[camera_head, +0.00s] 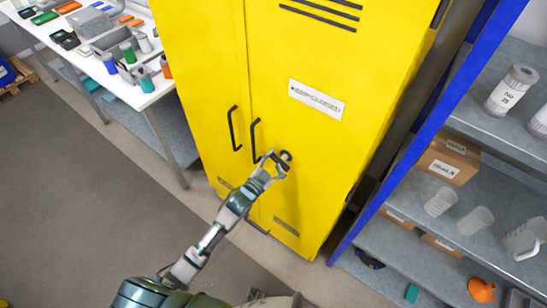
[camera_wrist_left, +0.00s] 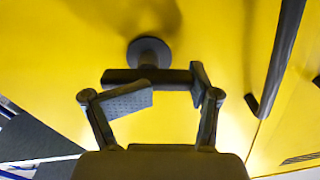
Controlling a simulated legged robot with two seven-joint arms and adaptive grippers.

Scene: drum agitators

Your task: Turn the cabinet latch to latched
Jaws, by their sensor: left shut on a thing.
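The yellow cabinet (camera_head: 300,75) stands closed, with two black bar handles on its doors. The dark latch (camera_head: 286,156) sits on the right door, to the right of the handles. In the left wrist view the latch (camera_wrist_left: 148,52) shows a round base with a dark bar across it, lying about level in that picture. My left gripper (camera_head: 272,164) is at the latch. In the left wrist view its fingers (camera_wrist_left: 165,92) are shut on the latch bar, one pad overlapping it from below and the other at its right end. My right gripper is not in view.
A door handle (camera_wrist_left: 275,60) runs close to the gripper's right in the left wrist view. A blue-framed shelf (camera_head: 440,120) with boxes and containers stands right of the cabinet. A white table (camera_head: 112,85) with bottles and trays is at the left. The grey floor (camera_head: 80,210) is clear.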

